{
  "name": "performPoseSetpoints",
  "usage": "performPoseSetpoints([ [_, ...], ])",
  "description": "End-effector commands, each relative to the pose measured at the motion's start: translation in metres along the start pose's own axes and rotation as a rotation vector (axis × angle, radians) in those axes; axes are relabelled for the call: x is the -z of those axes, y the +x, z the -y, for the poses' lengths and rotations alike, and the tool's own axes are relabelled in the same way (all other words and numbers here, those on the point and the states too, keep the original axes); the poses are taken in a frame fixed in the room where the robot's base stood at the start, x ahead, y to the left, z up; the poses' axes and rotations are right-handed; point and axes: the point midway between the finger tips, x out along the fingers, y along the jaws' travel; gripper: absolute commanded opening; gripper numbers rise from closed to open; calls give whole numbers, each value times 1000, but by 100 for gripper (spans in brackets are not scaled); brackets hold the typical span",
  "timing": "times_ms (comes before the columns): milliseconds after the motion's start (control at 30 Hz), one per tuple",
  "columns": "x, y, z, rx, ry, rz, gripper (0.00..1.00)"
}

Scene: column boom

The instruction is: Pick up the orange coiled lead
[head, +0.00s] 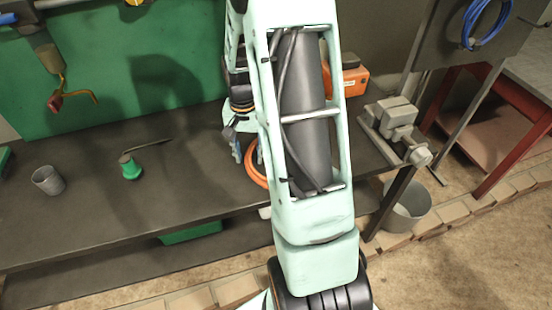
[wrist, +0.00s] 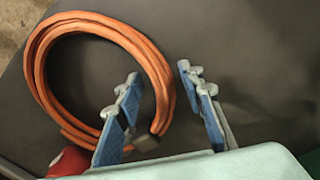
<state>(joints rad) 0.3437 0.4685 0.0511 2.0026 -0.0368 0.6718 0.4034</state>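The orange coiled lead (head: 254,166) lies on the dark workbench, mostly hidden behind my arm in the head view. In the wrist view the coil (wrist: 95,22) shows as a ring of several turns, with a dark plug end at its lower right. My gripper (wrist: 160,72) is open, with blue-padded fingers. Its left finger overlaps the inside of the ring in the picture, and its right finger is to the right of the ring. The coil's right side passes between the fingers in the picture. I cannot tell how high the fingertips are above the bench. My gripper (head: 238,140) is partly hidden in the head view.
A green oil can (head: 130,168) and a grey cup (head: 47,180) stand on the bench (head: 185,195) at left. A grey vise (head: 397,122) sits at the right end, near an orange box (head: 350,80). A red item (wrist: 70,162) lies by the coil. A bucket (head: 408,208) stands below.

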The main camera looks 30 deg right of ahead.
Motion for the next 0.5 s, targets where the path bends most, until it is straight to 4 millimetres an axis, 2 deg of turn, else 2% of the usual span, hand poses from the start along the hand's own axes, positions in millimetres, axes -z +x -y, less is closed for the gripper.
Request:
performPoseSetpoints([
  [67, 0, 0, 0, 0, 0, 0, 27],
  [300, 0, 0, 0, 0, 0, -1, 0],
  [500, 0, -1, 0, 0, 1, -1, 0],
])
